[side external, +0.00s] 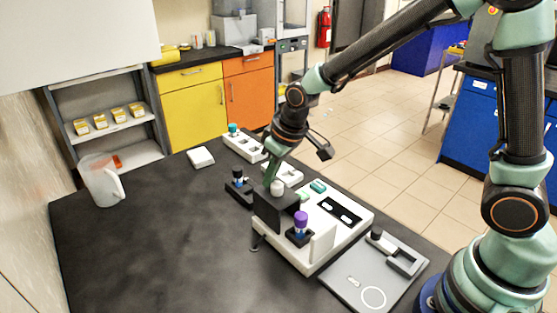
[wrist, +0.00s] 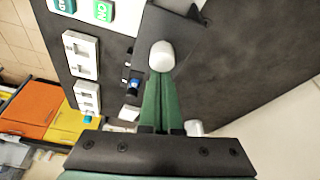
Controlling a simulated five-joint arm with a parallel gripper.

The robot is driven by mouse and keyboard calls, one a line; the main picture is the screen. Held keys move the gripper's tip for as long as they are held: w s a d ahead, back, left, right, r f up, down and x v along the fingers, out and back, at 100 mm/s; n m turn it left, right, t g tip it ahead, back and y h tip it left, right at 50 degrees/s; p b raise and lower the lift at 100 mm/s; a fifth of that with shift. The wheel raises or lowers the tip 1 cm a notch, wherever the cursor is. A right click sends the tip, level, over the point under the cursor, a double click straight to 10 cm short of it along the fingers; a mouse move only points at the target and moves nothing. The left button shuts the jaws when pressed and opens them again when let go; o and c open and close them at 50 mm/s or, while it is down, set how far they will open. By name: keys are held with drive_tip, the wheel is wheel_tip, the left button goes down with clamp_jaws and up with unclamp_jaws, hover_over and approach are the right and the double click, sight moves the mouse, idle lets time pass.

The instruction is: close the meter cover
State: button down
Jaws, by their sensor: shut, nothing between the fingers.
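A dark panel (side external: 277,210), which looks like the meter cover, stands raised at the near left side of the pale instrument base (side external: 345,232). A white rounded knob (side external: 277,188) shows at its top edge. In the wrist view the dark panel (wrist: 178,25) is at the top, with the white knob (wrist: 162,56) at my fingertips. My gripper (side external: 270,182) has its green fingers pointing down, shut and empty, right by the knob. The fingers (wrist: 160,78) also show closed together in the wrist view. I cannot tell whether they touch the knob.
A grey tray (side external: 350,283) lies at the right. A jug (side external: 102,182) is far left. The left bench is clear.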

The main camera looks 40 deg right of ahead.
sight(277, 202)
drive_tip(key=s, duration=0.8)
drive_tip(key=shift+s, duration=0.35)
drive_tip(key=shift+s+f, duration=0.1)
drive_tip(key=shift+s, duration=0.3)
drive_tip(key=shift+f, duration=0.1)
drive_tip(key=w, duration=0.2)
drive_tip(key=w+a, duration=0.1)
drive_tip(key=w, duration=0.1)
drive_tip(key=shift+w, duration=0.2)
drive_tip(key=a+v, duration=0.1)
drive_tip(key=v, duration=0.9)
drive_tip(key=s+d+r+m+t, duration=0.1)
drive_tip(key=s+d, duration=0.2)
drive_tip(key=d, duration=0.2)
drive_tip(key=s+d+r+m, duration=0.2)
drive_tip(key=s+d, duration=0.1)
drive_tip(key=d, duration=0.3)
drive_tip(key=shift+r+t+h, duration=0.35)
drive_tip(key=shift+t+h, duration=0.05)
